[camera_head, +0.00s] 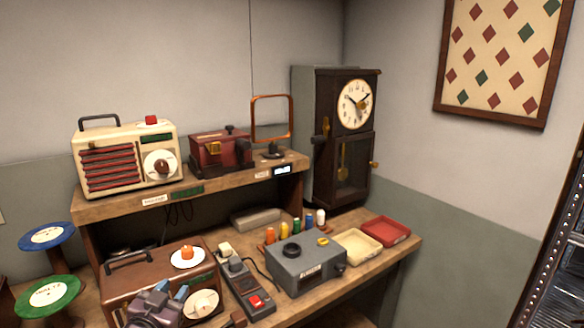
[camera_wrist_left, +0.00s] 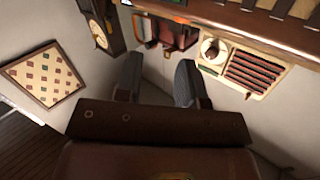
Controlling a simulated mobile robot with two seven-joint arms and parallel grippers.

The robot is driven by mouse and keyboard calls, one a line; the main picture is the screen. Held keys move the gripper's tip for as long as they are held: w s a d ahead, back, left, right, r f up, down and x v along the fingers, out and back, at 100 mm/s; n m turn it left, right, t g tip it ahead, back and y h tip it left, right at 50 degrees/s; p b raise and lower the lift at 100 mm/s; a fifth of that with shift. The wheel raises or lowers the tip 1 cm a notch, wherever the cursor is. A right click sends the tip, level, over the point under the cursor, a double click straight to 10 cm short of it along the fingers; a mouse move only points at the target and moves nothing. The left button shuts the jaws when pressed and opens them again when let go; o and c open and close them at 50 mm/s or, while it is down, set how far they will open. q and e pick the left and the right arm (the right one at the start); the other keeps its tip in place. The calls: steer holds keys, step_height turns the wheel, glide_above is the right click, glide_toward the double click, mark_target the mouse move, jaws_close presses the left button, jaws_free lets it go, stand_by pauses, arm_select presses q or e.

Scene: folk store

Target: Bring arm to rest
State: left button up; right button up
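My left gripper (camera_head: 171,290) shows at the bottom left of the head view, in front of the brown case (camera_head: 130,278) on the lower bench. In the left wrist view its two grey fingers (camera_wrist_left: 159,76) stand apart with a gap and nothing between them. The wrist view is turned over, with the shelf along its top edge. I cannot tell whether the gripper touches the brown case. My right gripper is in neither view.
A cream radio (camera_head: 128,160) and a red device (camera_head: 222,150) stand on the upper shelf. A grey box (camera_head: 300,270), a cream tray (camera_head: 357,247) and a red tray (camera_head: 386,232) are on the bench. A blue spool (camera_head: 47,237) and a green spool (camera_head: 48,294) are at left. A clock (camera_head: 356,104) stands behind.

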arm_select(q)
steer(key=s+a+f+n+g+y, duration=0.1)
steer(key=s+f+g, duration=0.1)
steer(key=s+f, duration=0.9)
steer(key=s+a+f+n+g+y, duration=0.1)
steer(key=s+f+n+g, duration=0.1)
steer(key=s+f, duration=0.9)
steer(key=s+g, duration=0.1)
steer(key=s, duration=0.3)
steer(key=shift+s+y, duration=0.3)
